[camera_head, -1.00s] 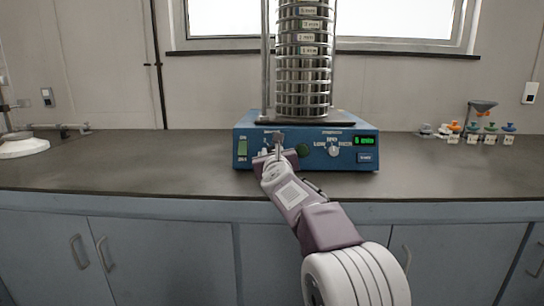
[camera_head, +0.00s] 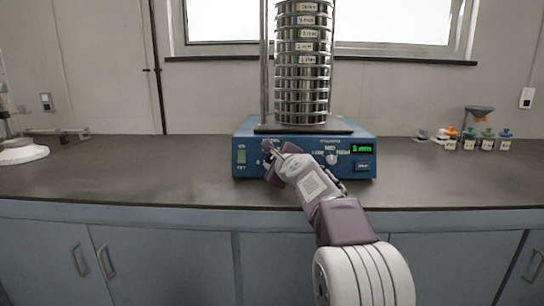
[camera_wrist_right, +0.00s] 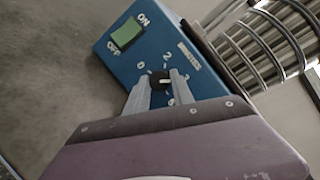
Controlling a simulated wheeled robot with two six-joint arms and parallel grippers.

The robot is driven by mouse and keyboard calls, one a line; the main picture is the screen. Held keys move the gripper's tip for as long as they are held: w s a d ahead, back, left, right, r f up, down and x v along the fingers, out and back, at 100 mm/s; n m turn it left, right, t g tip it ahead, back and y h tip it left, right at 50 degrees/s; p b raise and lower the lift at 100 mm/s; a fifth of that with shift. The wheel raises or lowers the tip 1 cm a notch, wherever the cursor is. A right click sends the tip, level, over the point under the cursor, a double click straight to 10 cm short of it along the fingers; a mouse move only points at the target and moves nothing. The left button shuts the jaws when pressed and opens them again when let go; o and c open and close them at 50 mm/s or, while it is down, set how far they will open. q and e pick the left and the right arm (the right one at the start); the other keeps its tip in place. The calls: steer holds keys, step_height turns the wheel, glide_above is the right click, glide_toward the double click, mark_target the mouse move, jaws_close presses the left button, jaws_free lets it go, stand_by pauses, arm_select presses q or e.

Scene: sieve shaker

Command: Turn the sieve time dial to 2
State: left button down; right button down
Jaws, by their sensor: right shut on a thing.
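The blue sieve shaker base (camera_head: 300,172) stands on the counter, with its control panel facing me. The time dial (camera_wrist_right: 158,84) is a small black knob with a light mark, at the panel's left part. Figures 0 and 2 are readable around it; the pointer's exact setting is not clear. My right gripper (camera_wrist_right: 163,88) is shut on the dial, one finger on each side. In the head view this gripper (camera_head: 268,152) covers the dial. My left gripper is not in view.
A green switch (camera_head: 241,157) sits left of the dial, and a speed knob (camera_head: 331,159) and green display (camera_head: 362,149) to its right. The sieve stack (camera_head: 302,70) rises above the base. Small coloured containers (camera_head: 487,140) stand at the right; the counter's left middle is clear.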

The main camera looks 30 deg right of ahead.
steer(key=shift+r+n+p, duration=0.2)
steer(key=shift+n+p, duration=0.15)
steer(key=shift+n, duration=0.25)
steer(key=n+g+p, duration=0.1)
steer(key=n+p, duration=0.2)
steer(key=p, duration=0.2)
steer(key=n+g+p, duration=0.1)
steer(key=n+p, duration=0.3)
steer(key=p, duration=0.1)
steer(key=n+g+p, duration=0.2)
steer(key=n+p, duration=0.1)
steer(key=p, duration=0.3)
steer(key=shift+w+a+r+n+y, duration=0.1)
steer(key=shift+r+n+y, duration=0.15)
steer(key=shift+n+y, duration=0.15)
steer(key=shift+f+n+g+p, duration=0.15)
steer(key=shift+n+g+p, duration=0.25)
steer(key=shift+p, duration=0.6)
steer(key=shift+f+n, duration=0.15)
steer(key=shift+n, duration=0.15)
steer(key=c, duration=1.1)
jaws_free()
